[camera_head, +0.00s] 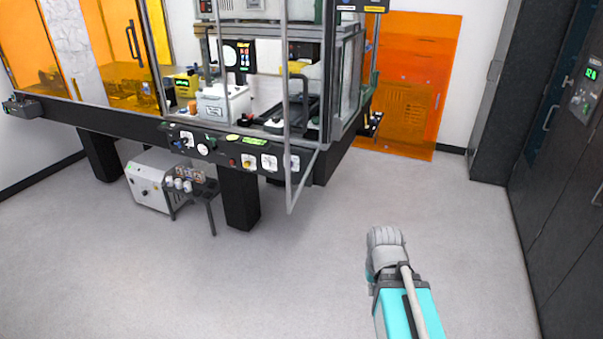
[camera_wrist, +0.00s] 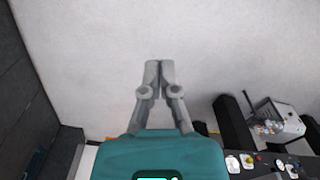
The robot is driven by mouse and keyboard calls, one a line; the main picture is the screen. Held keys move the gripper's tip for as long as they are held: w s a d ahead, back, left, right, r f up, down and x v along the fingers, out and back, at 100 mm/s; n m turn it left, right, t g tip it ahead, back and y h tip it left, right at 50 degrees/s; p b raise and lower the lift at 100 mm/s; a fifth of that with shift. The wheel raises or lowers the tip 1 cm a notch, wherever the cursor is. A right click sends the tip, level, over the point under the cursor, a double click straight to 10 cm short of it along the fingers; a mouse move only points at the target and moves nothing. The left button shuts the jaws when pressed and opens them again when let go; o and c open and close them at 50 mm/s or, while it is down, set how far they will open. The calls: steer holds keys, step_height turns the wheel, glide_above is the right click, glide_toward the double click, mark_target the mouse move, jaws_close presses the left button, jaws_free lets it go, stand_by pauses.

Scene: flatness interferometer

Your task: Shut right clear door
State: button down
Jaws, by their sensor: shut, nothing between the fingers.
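The right clear door (camera_head: 287,110) is a see-through panel in a thin grey frame on the enclosure above the dark bench. It stands open, swung out past the bench front, with its lower corner over the floor. Its right edge meets the enclosure's right front post. My gripper (camera_head: 384,234) is to the right of the door and apart from it, over bare floor. In the wrist view my gripper's fingers (camera_wrist: 158,64) are together and empty, with floor behind them. The door cannot be made out in the wrist view.
A white box (camera_head: 150,186) and a small dark stand (camera_head: 190,183) are under the bench. An orange panel (camera_head: 408,85) leans at the back wall. Dark cabinets (camera_head: 555,130) line the right. The floor between is clear.

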mark_target(291, 169)
steer(key=shift+d, duration=0.25)
steer(key=w+a+r+m+t+y, duration=0.1)
steer(key=w+a+r+y, duration=0.45)
steer(key=w, duration=0.35)
steer(key=w+a+r+m+t+y, duration=0.1)
steer(key=w+a+r+y, duration=0.35)
steer(key=w+y, duration=0.4)
steer(key=w+d+r+t+y, duration=0.1)
steer(key=w+r+t+y, duration=0.1)
steer(key=w+r, duration=0.6)
steer(key=shift+d+r+m+y+p, duration=0.35)
steer(key=shift+r+y, duration=0.3)
steer(key=shift+y, duration=0.15)
steer(key=shift+a, duration=0.1)
steer(key=x, duration=1.4)
